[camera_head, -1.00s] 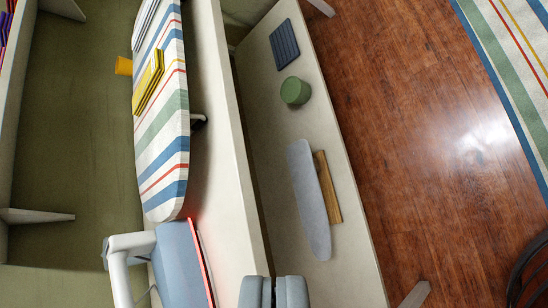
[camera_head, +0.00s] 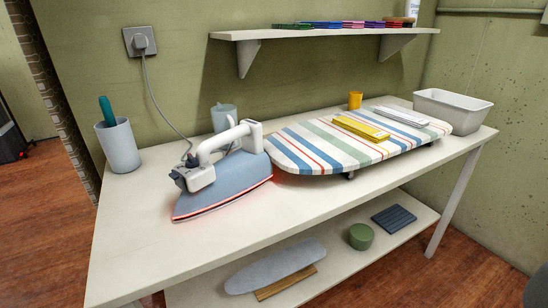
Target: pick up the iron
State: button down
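The iron (camera_head: 222,186) sits on the left half of the white table, left of the ironing board. It has a light blue body, a white handle (camera_head: 224,142) arched over it, and a glowing red line along its lower edge. A grey cord (camera_head: 155,95) runs from it up to a plug in the wall outlet (camera_head: 140,41). My gripper does not show in the present view, so its opening cannot be seen. Nothing is seen touching the iron's handle.
A striped ironing board (camera_head: 345,143) bears folded yellow cloth (camera_head: 360,127). A cup with a teal handle (camera_head: 118,146) stands left; a pale cup (camera_head: 224,117) stands behind the iron. A grey bin (camera_head: 453,111) is far right. A wall shelf (camera_head: 320,32) hangs above. The table's front left is clear.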

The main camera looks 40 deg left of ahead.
aim_at(211, 187)
jog(key=u, duration=1.15)
